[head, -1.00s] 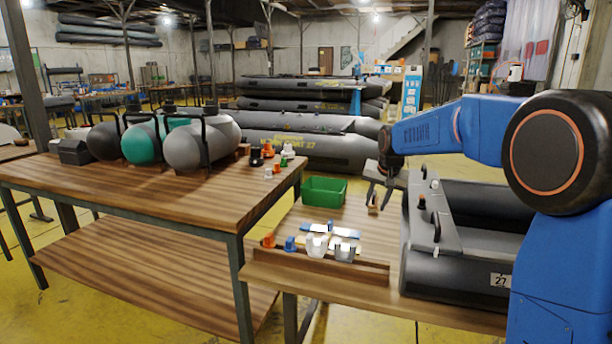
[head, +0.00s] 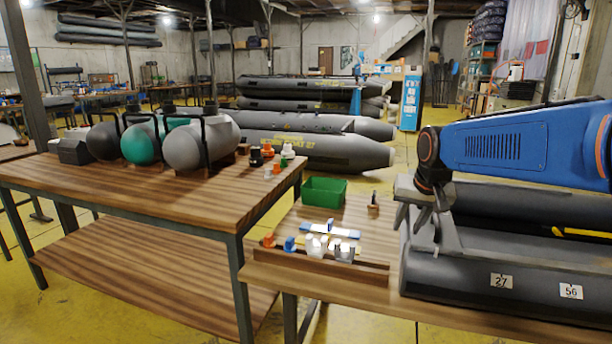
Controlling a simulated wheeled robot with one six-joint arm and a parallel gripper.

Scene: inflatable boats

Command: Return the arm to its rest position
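My blue arm (head: 525,145) reaches in from the right edge, its forearm nearly level. My gripper (head: 428,222) hangs from the dark wrist, pointing down, in front of the left end of the grey inflatable boat (head: 450,262) on the right bench. Its grey fingers look spread apart, with nothing seen between them. The fingers overlap the boat in the picture, and I cannot tell how far they are from its surface. The boat carries white number tags 27 (head: 501,281) and 56 (head: 571,292).
A green bin (head: 324,191) and a wooden rack (head: 330,268) with small coloured parts lie left of the boat. A small wooden block (head: 374,208) stands near the bin. The left bench (head: 130,190) holds several tanks. Stacked boats (head: 310,150) lie behind.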

